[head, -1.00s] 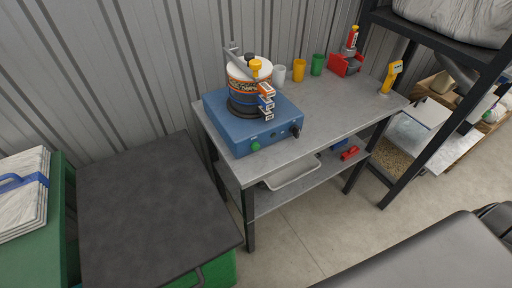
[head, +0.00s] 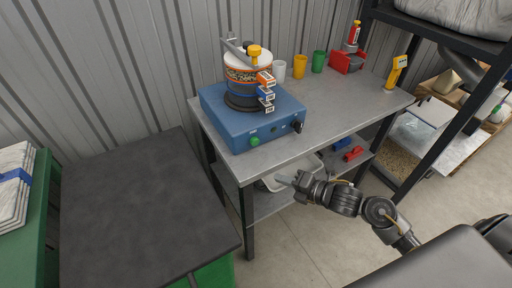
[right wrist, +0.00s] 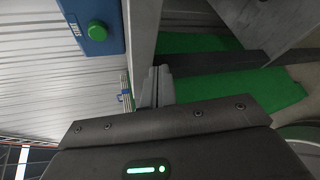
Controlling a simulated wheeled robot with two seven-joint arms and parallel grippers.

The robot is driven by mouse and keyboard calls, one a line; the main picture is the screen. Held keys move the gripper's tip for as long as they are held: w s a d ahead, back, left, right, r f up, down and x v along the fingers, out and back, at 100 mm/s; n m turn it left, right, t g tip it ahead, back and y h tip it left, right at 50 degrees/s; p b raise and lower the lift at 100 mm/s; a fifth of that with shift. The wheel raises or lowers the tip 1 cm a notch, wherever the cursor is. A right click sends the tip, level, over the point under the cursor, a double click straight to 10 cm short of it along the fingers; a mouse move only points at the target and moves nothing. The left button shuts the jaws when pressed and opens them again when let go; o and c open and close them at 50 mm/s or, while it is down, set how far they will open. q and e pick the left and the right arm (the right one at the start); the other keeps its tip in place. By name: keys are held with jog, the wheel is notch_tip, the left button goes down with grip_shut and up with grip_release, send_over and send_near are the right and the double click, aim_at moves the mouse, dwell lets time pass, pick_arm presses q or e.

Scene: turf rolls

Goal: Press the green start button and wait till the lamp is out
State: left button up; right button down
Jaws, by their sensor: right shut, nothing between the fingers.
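The green start button (head: 254,141) is on the front of a blue machine (head: 232,128) that stands on the grey metal table. A stack of sieves (head: 246,84) with a yellow knob on top sits on the machine. I cannot make out whether a lamp is lit. My right gripper (head: 284,180) is shut and empty, in front of the table edge, below and to the right of the button and apart from it. In the right wrist view the button (right wrist: 97,31) shows at the upper left, and the gripper's fingertips (right wrist: 156,72) show near the middle. My left gripper is not in view.
White, yellow and green cups (head: 300,67) and a red holder (head: 347,60) stand at the table's back. A yellow handheld device (head: 396,72) stands at the right end. A dark-topped surface (head: 140,215) is at the left. A black shelf frame (head: 440,115) stands right.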

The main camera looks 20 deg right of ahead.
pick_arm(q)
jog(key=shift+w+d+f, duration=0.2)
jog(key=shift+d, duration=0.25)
pick_arm(e)
notch_tip(320, 180, up, 7)
jog(key=n+g+y, duration=0.1)
jog(key=n+y, duration=0.1)
jog(key=n, duration=0.4)
jog(key=s+a+n+g+y, duration=0.1)
jog(key=n+y, duration=0.2)
jog(key=n, duration=0.2)
jog(key=shift+s+n+g, duration=0.25)
jog(key=shift+n+g, duration=0.15)
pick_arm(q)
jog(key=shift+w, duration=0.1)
pick_arm(e)
jog(key=shift+w+a+r, duration=0.1)
jog(key=shift+w+a, duration=0.05)
